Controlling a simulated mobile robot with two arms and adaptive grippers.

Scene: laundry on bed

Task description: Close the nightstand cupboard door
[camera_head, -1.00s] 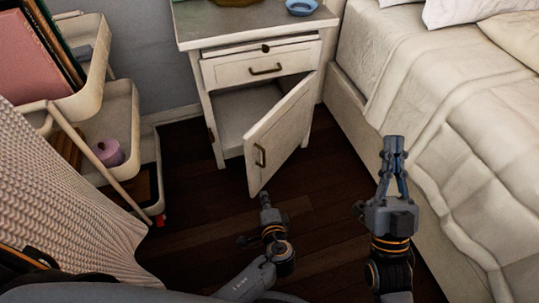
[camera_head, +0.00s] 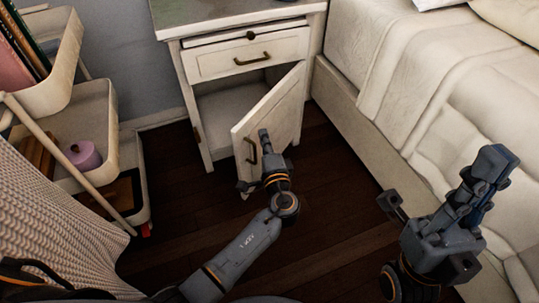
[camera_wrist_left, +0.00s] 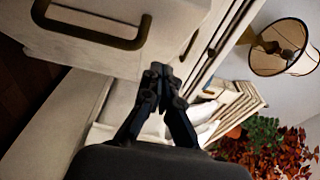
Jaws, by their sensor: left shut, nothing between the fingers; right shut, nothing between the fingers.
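The white nightstand (camera_head: 201,106) stands against the wall, left of the bed. Its cupboard door (camera_head: 285,112) is hinged on the right and swung open toward me, with a dark handle (camera_head: 252,151). My left gripper (camera_head: 264,133) is shut and empty, in front of the door's outer face just right of the handle; I cannot tell if it touches. In the left wrist view my shut left fingertips (camera_wrist_left: 161,70) overlap the door (camera_wrist_left: 120,40), with the handle (camera_wrist_left: 92,28) at upper left. My right gripper (camera_head: 492,160) is shut and empty over the bed side.
The drawer (camera_head: 225,62) above the cupboard looks shut. The bed (camera_head: 395,70) bounds the right side. A white shelf cart (camera_head: 128,125) with a purple candle (camera_head: 85,155) stands at left. Dark floor (camera_head: 320,190) is free between.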

